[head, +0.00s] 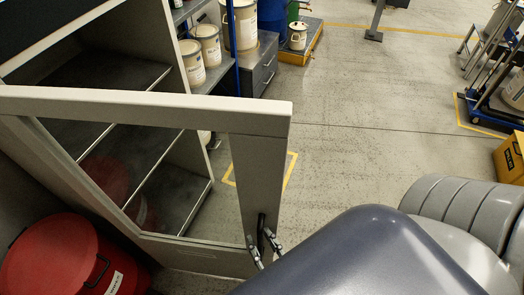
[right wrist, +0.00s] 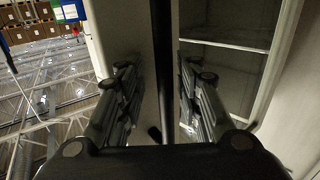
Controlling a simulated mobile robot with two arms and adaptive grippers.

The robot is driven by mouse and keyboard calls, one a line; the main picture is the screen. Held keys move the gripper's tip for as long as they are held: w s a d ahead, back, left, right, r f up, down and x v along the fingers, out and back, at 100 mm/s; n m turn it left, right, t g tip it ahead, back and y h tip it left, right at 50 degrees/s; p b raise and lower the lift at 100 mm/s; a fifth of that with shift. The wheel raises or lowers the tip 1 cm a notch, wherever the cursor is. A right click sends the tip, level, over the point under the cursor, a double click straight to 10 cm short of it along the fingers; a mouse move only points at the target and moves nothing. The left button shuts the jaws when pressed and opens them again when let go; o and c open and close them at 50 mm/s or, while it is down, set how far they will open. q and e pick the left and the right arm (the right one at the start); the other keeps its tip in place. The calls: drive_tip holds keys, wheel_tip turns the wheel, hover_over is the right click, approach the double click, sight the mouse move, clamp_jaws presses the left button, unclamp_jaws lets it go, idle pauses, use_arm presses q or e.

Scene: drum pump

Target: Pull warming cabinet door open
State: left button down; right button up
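The warming cabinet (head: 165,65) stands at the left of the head view. Its pale-framed glazed door (head: 140,108) is swung well open, and shelves show inside. A dark handle (head: 262,228) sits low on the door's free-edge stile. My right gripper (head: 264,247) is at this handle, one finger on each side. In the right wrist view, the black handle bar (right wrist: 164,60) runs between the spread fingers of my right gripper (right wrist: 163,85). Narrow gaps seem to show beside the bar, so the fingers look open around it. My left gripper is not in view.
A red drum (head: 60,258) stands at the lower left, by the door. Shelves with white tubs (head: 205,45) and a grey drawer unit (head: 258,68) lie behind the cabinet. A blue trolley (head: 488,112) and yellow box (head: 510,158) are at right. The middle floor is clear.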

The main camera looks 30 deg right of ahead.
drive_tip(key=shift+s+a, duration=0.2)
drive_tip(key=shift+s, duration=0.1)
drive_tip(key=s+a, duration=0.1)
drive_tip(key=s, duration=1)
drive_tip(key=shift+s, duration=0.2)
drive_tip(key=shift+c, duration=0.4)
